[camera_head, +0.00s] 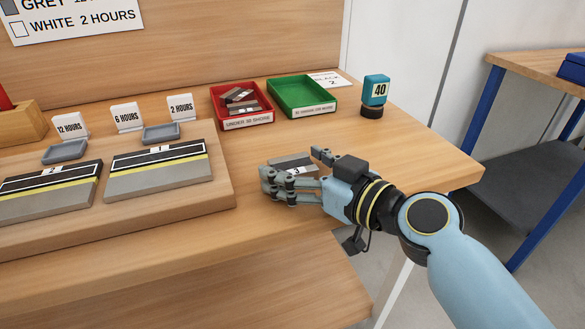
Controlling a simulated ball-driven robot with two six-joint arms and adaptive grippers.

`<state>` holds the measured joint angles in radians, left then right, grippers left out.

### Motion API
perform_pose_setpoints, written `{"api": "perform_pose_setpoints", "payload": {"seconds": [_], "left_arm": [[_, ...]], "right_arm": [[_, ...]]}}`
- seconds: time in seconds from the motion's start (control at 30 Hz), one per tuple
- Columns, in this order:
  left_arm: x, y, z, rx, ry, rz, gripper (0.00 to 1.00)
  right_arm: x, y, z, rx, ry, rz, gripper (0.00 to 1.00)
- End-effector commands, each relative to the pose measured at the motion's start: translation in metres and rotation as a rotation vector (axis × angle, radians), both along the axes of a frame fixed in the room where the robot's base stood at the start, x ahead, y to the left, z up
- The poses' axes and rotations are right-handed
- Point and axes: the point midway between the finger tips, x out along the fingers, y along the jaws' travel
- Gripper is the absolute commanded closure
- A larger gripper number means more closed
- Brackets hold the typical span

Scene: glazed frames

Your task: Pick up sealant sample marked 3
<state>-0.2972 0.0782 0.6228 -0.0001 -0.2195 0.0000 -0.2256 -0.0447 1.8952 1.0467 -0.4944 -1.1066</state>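The sealant sample marked 3 (289,160) is a small grey block with a dark strip and a white label. It lies on the wooden bench near its front right part. My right gripper (292,166) reaches in from the right at bench height. Its fingers are spread apart, with the near fingers in front of the sample and another finger at its right end. The near fingers hide the sample's lower edge, and I cannot tell whether they touch it. My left gripper is not in view.
A red tray (263,117) with several samples and an empty green tray (328,108) stand behind. A teal device reading 40 (376,90) stands at the back right. A wooden board (222,190) with two marked panels and small grey dishes lies left.

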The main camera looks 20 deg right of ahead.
Motion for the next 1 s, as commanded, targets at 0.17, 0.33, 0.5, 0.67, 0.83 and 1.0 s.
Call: {"api": "perform_pose_setpoints", "payload": {"seconds": [0.17,0.33,0.5,0.67,0.83,1.0], "left_arm": [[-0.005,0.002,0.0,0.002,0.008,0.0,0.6],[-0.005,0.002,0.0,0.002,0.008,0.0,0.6],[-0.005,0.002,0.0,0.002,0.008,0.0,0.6],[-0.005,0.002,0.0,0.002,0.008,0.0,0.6],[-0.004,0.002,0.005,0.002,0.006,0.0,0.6],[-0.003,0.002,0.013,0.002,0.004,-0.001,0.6]], "right_arm": [[0.0,0.0,0.0,0.0,0.0,0.0,0.41],[0.0,0.0,0.0,0.0,0.0,0.0,0.63],[0.0,0.0,0.001,0.0,-0.001,0.0,0.7],[0.0,0.0,0.002,0.0,-0.001,0.0,0.71],[0.0,0.0,0.016,0.0,-0.003,0.001,0.71],[0.0,0.0,0.047,0.0,-0.007,0.001,0.71]]}}
